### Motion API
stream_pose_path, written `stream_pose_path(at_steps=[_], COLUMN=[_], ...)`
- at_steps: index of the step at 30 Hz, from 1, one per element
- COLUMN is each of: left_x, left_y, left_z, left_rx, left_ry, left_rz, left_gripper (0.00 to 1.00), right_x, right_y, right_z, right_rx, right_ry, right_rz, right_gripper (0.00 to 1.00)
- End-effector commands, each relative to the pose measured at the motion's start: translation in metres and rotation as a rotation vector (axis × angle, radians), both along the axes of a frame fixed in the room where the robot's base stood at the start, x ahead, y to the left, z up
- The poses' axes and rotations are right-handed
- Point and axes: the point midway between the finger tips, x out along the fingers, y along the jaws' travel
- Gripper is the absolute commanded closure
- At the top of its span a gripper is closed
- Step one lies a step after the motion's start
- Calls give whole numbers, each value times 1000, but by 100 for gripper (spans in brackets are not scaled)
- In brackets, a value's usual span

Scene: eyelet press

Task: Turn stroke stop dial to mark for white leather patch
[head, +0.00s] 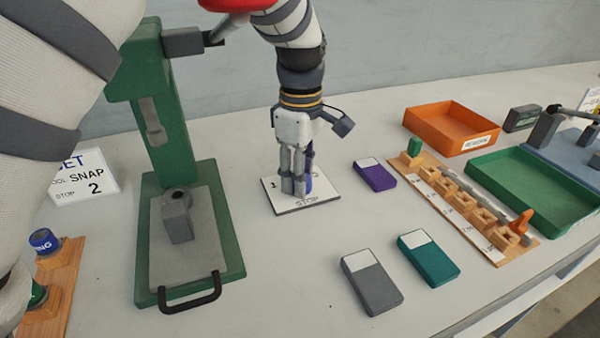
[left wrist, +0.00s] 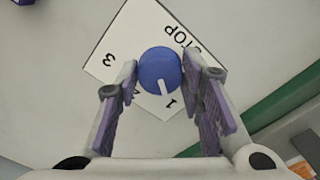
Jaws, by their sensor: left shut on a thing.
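The stroke stop dial is a round blue knob (left wrist: 160,70) with a white pointer line, on a white plate (left wrist: 112,42) marked STOP. In the left wrist view the pointer line aims down and slightly right, close to the 1. The 3 shows at the plate's left; a mark between them is partly covered. My left gripper (left wrist: 162,82) is shut on the knob, a finger on each side. In the head view my left gripper (head: 297,186) points down over the plate (head: 318,200) and largely hides the knob. My right gripper is out of view. I cannot make out a white leather patch.
A green press (head: 165,130) stands left of the plate, beside a card (head: 85,177) reading SNAP and STOP 2. Purple (head: 375,177), grey (head: 372,285) and teal (head: 430,262) blocks lie to the right. Beyond are a wooden rack (head: 465,205), an orange tray (head: 425,122) and a green tray (head: 570,222).

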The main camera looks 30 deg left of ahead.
Motion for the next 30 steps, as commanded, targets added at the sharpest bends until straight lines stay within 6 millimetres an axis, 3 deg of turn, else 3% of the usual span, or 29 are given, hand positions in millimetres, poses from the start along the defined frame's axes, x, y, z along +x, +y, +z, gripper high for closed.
stream_pose_path(at_steps=[12,30], left_x=[-1,-1], left_y=[0,0], left_z=[1,-1], left_rx=[-1,-2], left_ry=[1,5], left_rz=[-338,-833], left_gripper=[93,93], right_x=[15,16], right_y=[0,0], right_z=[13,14], right_rx=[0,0], right_ry=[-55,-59], right_rz=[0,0], right_gripper=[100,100])
